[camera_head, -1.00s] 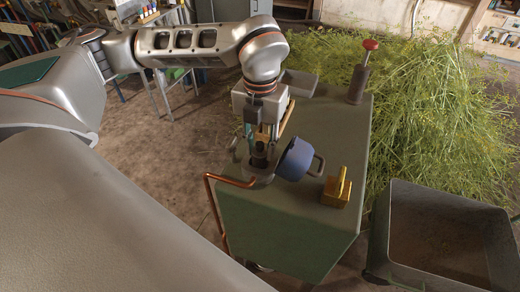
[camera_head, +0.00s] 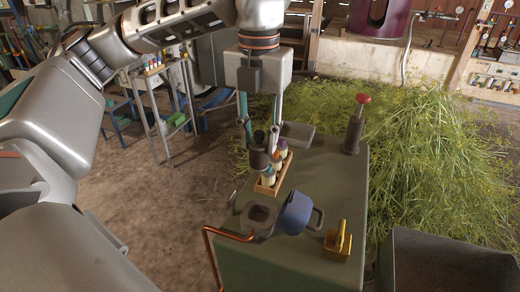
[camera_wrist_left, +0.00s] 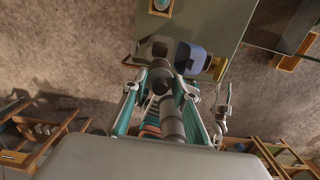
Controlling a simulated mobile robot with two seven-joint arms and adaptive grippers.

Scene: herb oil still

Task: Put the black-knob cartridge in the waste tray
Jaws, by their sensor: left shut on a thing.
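My left gripper (camera_head: 259,132) is shut on a dark cylindrical cartridge (camera_head: 259,158) with a black knob. The cartridge hangs roughly upright in the air. In the wrist view the dark cartridge (camera_wrist_left: 172,122) lies between the teal fingers of the gripper (camera_wrist_left: 176,90). A small grey tray (camera_head: 298,136), which looks like the waste tray, sits at the back of the green bench, to the right of and behind the cartridge. The cartridge is apart from it. My right gripper is in neither view.
An empty grey socket (camera_head: 260,216), a blue pot (camera_head: 296,211), a brass block (camera_head: 337,242) and a red-knobbed post (camera_head: 355,130) share the bench. A large grey bin (camera_head: 445,255) is at right.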

